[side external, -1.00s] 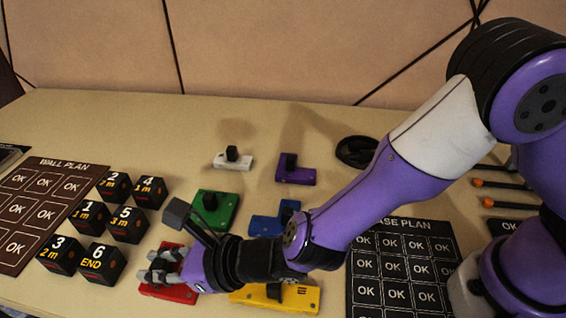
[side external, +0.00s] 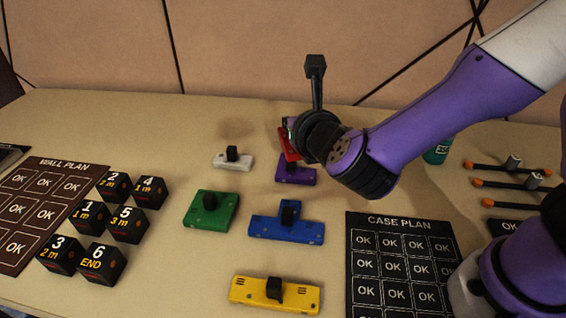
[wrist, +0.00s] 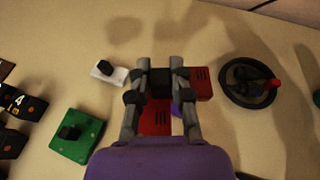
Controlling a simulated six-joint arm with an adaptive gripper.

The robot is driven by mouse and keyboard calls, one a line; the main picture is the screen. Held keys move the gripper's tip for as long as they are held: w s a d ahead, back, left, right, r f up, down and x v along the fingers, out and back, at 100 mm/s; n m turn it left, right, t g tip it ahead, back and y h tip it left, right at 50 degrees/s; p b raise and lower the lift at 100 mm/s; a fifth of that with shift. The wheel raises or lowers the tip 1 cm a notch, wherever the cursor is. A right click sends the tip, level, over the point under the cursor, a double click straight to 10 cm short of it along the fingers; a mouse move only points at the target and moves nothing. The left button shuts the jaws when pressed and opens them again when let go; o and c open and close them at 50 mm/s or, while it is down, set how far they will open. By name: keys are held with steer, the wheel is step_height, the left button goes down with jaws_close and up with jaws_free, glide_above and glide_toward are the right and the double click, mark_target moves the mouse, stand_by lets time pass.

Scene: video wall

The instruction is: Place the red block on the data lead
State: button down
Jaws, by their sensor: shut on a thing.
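My gripper (side external: 295,130) is shut on the black handle of the red block (side external: 287,146) and holds it above the table, near the purple block.
The purple block (side external: 296,176) lies below the red one. White (side external: 232,162), green (side external: 211,211), blue (side external: 287,228) and yellow (side external: 274,296) blocks lie around. Numbered black cubes (side external: 105,220) stand left. A case plan board (side external: 400,262) and orange-tipped rods (side external: 500,184) are right.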

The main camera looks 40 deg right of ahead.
steer(key=s+d+r+m+g+h, duration=0.2)
steer(key=s+d+m+g+h, duration=0.15)
steer(key=d, duration=0.45)
steer(key=shift+m+t+h, duration=0.25)
steer(key=shift+m+t, duration=0.1)
steer(key=w+d+f, duration=0.1)
steer(key=d+f, duration=0.1)
steer(key=d, duration=0.1)
steer(key=w+d+f, duration=0.1)
steer(key=d+f, duration=0.1)
steer(key=d, duration=0.1)
steer(key=w+d+f, duration=0.2)
steer(key=d, duration=0.2)
steer(key=shift+d+f, duration=0.15)
steer(key=shift+d, duration=0.1)
steer(key=shift+f, duration=2.05)
steer(key=c, duration=0.8)
jaws_free()
steer(key=shift+f, duration=0.1)
